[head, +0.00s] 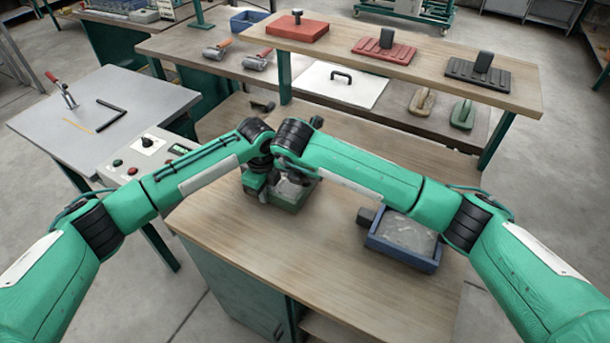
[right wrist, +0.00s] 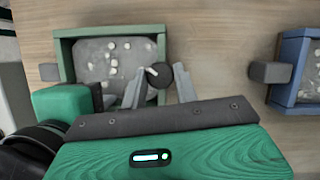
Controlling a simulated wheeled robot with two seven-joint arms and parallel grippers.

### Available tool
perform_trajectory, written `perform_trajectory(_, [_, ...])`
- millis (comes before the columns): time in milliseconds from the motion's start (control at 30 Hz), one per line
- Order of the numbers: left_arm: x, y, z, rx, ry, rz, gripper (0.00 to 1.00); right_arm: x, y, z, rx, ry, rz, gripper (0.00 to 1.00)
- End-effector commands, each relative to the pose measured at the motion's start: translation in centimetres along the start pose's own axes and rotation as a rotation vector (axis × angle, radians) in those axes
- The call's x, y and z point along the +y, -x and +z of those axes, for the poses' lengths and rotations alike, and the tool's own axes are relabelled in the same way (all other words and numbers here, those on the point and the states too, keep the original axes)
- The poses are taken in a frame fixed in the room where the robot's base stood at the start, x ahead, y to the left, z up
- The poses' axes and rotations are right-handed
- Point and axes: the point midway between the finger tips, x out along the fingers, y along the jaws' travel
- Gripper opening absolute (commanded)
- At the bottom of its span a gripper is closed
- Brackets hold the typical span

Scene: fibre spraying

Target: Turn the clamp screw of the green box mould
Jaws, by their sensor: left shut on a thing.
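The green box mould (head: 288,205) stands on the wooden bench below my two wrists, which partly hide it in the head view. In the right wrist view the mould (right wrist: 108,31) holds grey material with pale lumps. Its clamp screw has a round black knob with a white mark (right wrist: 158,75), at the mould's right side. My left gripper (head: 258,190) is shut on the mould's left side; its fingers are mostly hidden. My right gripper (right wrist: 161,69) has its fingers on either side of the knob, apart and apparently open; contact is not clear.
A blue box mould (head: 405,240) with grey contents stands to the right on the bench. A raised shelf (head: 510,85) with red and black pressing tools spans the back. A grey side table (head: 130,100) stands at the left. The bench front is clear.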

Motion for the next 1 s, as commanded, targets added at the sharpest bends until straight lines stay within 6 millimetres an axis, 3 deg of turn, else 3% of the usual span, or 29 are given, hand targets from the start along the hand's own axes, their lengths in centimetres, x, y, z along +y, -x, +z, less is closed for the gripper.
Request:
perform_trajectory(33, [0.0,0.0,0.0,0.0,-0.001,0.0,0.0,0.0,0.0,0.0,0.0,0.0,0.0,0.39])
perform_trajectory(100, [0.0,0.0,0.0,0.0,-0.001,0.001,0.0,0.0,0.0,0.0,0.0,0.0,0.0,0.52])
perform_trajectory(467, [0.0,0.0,0.0,0.0,0.0,0.0,0.0,0.0,0.6,0.1,-0.001,0.001,0.002,0.52])
perform_trajectory(1000, [0.0,0.0,0.0,0.0,0.0,0.0,0.0,0.1,10.4,0.1,-0.001,0.0,0.002,0.52])
